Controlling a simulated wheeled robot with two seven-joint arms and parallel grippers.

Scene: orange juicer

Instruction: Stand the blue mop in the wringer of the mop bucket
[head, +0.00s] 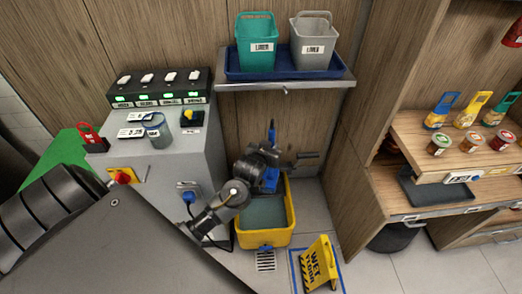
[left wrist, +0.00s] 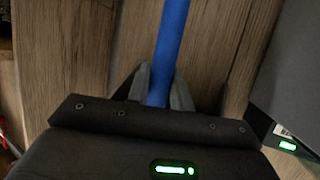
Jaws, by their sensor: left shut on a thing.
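The blue mop (head: 271,130) stands roughly upright in the head view; its thin handle shows above my left gripper (head: 285,158). In the left wrist view, the blue handle (left wrist: 171,50) runs between the two grey fingers of my left gripper (left wrist: 160,88), which is shut on it. The yellow mop bucket (head: 288,222) stands on the floor below the gripper, with grey-green inside. A blue part (head: 270,180) shows at its back edge; I cannot tell whether it is mop or wringer. My arm hides the mop's lower end. My right gripper is not in view.
A yellow wet-floor sign (head: 318,262) stands in front of the bucket. A grey cabinet (head: 165,180) is to its left, wooden shelving (head: 400,185) to its right. Above is a metal shelf (head: 290,83) with a green bucket (head: 257,42) and a grey bucket (head: 311,40).

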